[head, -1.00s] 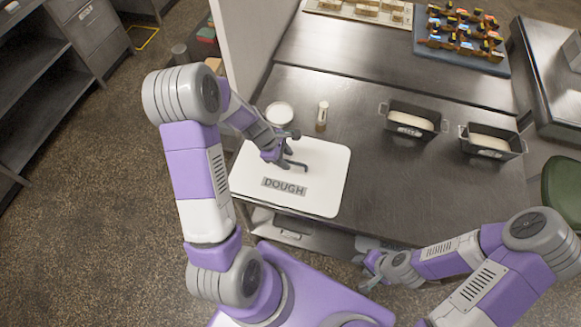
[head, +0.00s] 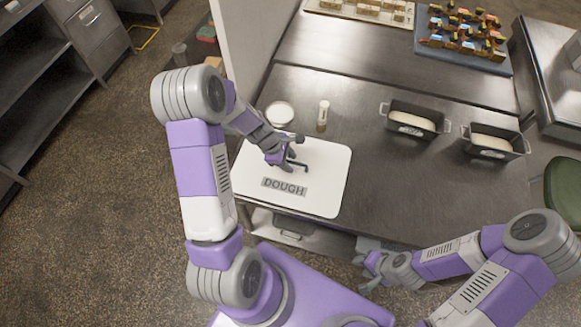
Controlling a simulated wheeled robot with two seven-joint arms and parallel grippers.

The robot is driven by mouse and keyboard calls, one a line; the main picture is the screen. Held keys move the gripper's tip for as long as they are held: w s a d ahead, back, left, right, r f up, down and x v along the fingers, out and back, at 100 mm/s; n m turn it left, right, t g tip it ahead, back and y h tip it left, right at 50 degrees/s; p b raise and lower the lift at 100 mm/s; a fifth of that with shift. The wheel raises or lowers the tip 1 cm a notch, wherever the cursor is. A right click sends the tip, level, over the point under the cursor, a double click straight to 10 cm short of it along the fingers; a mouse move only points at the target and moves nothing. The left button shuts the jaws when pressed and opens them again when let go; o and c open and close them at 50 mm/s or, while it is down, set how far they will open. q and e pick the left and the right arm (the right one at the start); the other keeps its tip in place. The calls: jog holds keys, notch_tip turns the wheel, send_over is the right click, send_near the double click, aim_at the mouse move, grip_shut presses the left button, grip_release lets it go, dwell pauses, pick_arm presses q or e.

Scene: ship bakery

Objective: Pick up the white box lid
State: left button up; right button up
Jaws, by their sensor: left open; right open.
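The white box lid (head: 322,178) is a flat white rectangle with rounded corners and a grey "DOUGH" label, at the front left of the steel counter in the head view. My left gripper (head: 298,154) is over the upper middle of the lid, its dark fingers open. I cannot tell whether the fingers touch the lid. The arm and gripper hide the lid's upper left part. My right gripper (head: 368,271) is open and empty, low beyond the counter's front edge, well away from the lid.
A round white container (head: 280,114) and a small shaker (head: 323,112) stand just behind the lid. Two dark loaf pans (head: 399,110) (head: 478,137) with dough are to the right. A blue tray of pastries (head: 424,42) is at the back. The counter's centre right is bare.

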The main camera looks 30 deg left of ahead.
pick_arm(q)
grip_shut()
dwell(0.3)
jog(key=shift+r, duration=0.1)
